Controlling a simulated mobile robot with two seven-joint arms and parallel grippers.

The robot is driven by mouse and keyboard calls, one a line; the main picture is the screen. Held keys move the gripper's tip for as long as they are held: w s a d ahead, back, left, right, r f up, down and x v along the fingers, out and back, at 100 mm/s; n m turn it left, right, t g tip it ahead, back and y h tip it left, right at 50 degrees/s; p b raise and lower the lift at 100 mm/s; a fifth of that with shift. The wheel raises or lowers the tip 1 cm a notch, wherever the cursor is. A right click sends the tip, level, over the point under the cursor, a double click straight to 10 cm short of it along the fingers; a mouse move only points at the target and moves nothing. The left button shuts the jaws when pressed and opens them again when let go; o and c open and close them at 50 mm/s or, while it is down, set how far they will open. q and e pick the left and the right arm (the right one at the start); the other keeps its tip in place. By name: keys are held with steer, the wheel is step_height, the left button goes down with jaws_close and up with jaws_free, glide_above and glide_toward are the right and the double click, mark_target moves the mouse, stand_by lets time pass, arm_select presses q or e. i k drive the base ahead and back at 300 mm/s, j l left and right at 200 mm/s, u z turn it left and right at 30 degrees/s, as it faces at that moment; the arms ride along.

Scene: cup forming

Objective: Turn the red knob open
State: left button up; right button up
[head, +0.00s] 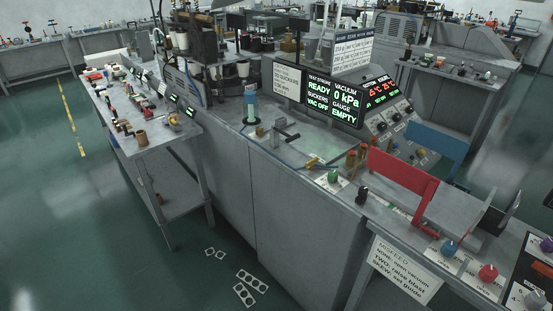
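The red knob (488,272) sits on a light panel at the lower right, on the bench top near its front edge. A blue knob (449,247) is to its left and a purple knob (546,244) is on a separate panel to its right. The red knob is small in the head view, and I cannot read its pointer or tell how far it is turned. Neither of my grippers shows in the head view.
A red bracket (402,187) and a blue bracket (437,139) stand behind the knobs. A sign (405,269) hangs on the bench front. A green knob (332,177) is farther left. Displays (347,105) stand on the machine. Punched strips (245,287) lie on the floor.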

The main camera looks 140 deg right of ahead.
mark_target(488, 274)
steer(key=j+z, duration=0.2)
steer(key=z, duration=4.95)
steer(key=i+l, duration=0.2)
